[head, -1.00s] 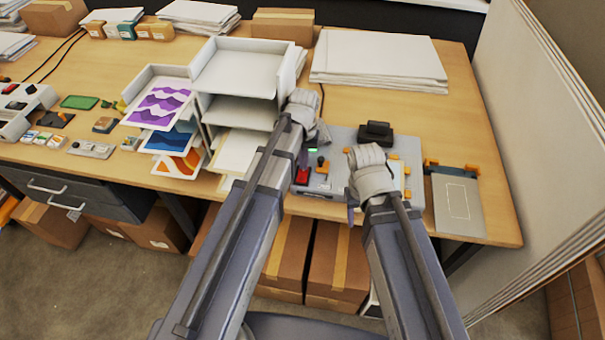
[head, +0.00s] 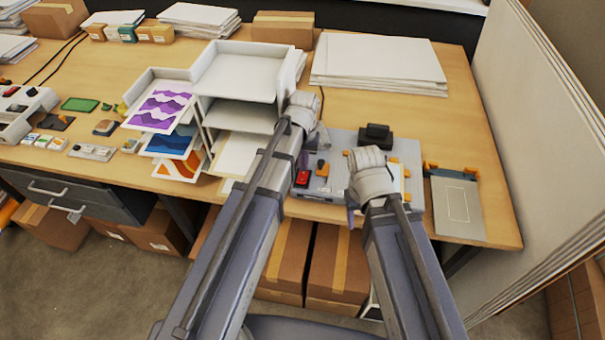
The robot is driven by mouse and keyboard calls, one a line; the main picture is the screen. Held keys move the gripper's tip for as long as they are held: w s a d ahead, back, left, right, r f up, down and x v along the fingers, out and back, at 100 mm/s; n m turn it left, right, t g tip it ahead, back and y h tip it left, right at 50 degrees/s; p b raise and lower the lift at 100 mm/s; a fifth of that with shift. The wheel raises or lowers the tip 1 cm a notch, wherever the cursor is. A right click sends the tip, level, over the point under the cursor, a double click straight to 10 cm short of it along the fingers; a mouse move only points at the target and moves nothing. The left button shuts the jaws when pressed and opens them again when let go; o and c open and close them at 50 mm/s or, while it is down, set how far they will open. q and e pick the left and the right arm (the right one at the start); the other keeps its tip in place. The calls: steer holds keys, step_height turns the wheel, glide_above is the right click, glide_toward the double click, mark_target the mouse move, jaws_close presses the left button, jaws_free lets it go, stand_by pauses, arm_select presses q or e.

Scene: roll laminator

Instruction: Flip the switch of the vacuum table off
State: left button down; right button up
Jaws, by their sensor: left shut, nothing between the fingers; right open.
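The vacuum table (head: 343,142) is a flat grey unit near the front edge of the desk. A red switch (head: 303,178) sits on its front left part, with a small orange-topped control (head: 322,168) just right of it. My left gripper (head: 304,160) is shut and empty, pointing down just behind the red switch; I cannot tell whether it touches anything. My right gripper (head: 352,212) is open at the unit's front edge and partly hidden by its wrist. My arms cover parts of the unit.
A black block (head: 375,133) stands at the unit's back. White paper trays (head: 240,75) stand close left of my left gripper. A paper stack (head: 380,62) lies behind. A tall white panel (head: 545,130) bounds the right.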

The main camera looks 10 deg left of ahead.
arm_select(q)
step_height(320, 180, up, 6)
steer(key=p, duration=0.5)
steer(key=shift+f, duration=0.15)
steer(key=s+d+f+m+b, duration=0.2)
steer(key=s+d, duration=0.1)
steer(key=s, duration=0.5)
steer(key=s+d+f+m+y+b, duration=0.1)
steer(key=s+d+f+b, duration=0.2)
steer(key=s, duration=0.4)
steer(key=shift+s+f+m+b, duration=0.35)
steer(key=shift+s+m, duration=0.05)
